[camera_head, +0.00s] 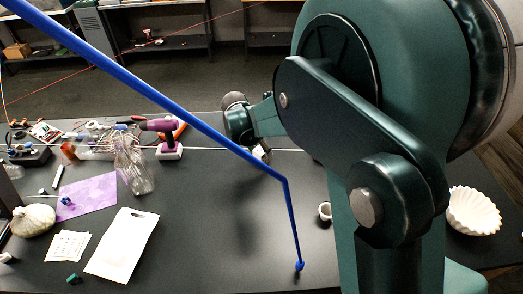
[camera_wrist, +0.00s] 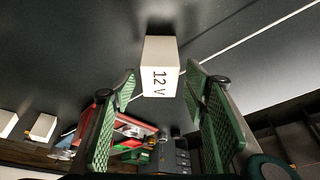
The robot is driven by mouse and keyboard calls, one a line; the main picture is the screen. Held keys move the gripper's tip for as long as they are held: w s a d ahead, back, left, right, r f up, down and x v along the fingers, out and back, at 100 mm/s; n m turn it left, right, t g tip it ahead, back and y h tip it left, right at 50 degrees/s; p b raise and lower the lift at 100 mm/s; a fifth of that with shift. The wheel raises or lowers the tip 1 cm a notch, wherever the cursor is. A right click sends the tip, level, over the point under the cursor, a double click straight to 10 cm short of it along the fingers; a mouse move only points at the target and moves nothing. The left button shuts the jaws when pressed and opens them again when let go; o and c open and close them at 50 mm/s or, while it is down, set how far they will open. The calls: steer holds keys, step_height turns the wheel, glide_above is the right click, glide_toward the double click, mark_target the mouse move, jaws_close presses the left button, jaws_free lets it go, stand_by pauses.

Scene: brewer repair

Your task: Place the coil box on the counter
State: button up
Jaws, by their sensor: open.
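A white box marked "12 V" (camera_wrist: 160,52), which I take for the coil box, shows in the wrist view against the dark counter (camera_wrist: 75,50). My gripper (camera_wrist: 160,78) is open, with one green ribbed finger pad on each side of the picture. The box lies ahead, in line with the gap between the fingertips. I see no finger clearly touching it. Whether it rests on the counter or has a gap under it I cannot tell. In the head view my arm hides most of my gripper. A small pale item (camera_head: 262,151) there may be this box.
The counter holds a purple drill (camera_head: 162,124), a clear plastic bottle (camera_head: 133,166), a white bag (camera_head: 122,243) and a purple sheet (camera_head: 88,194) at left. The middle of the counter is mostly bare.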

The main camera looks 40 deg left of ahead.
steer(key=v, duration=1)
steer(key=shift+s, duration=0.1)
stand_by(0.6)
steer(key=w+d+r, duration=0.3)
steer(key=d+r, duration=0.2)
steer(key=d, duration=0.8)
steer(key=w+d+r, duration=0.4)
steer(key=d+r, duration=0.1)
steer(key=d, duration=0.8)
steer(key=w+d+r, duration=0.3)
steer(key=d+r, duration=0.1)
steer(key=d, duration=0.9)
steer(key=s+d+t, duration=0.1)
steer(key=s+d, duration=0.4)
steer(key=d, duration=0.7)
steer(key=s+d+f+t, duration=0.1)
steer(key=s+d, duration=0.5)
steer(key=d, duration=0.5)
steer(key=s+d, duration=0.6)
steer(key=d, duration=0.6)
steer(key=shift+d+f+t, duration=0.3)
steer(key=shift+f+t, duration=0.05)
steer(key=shift+t, duration=0.05)
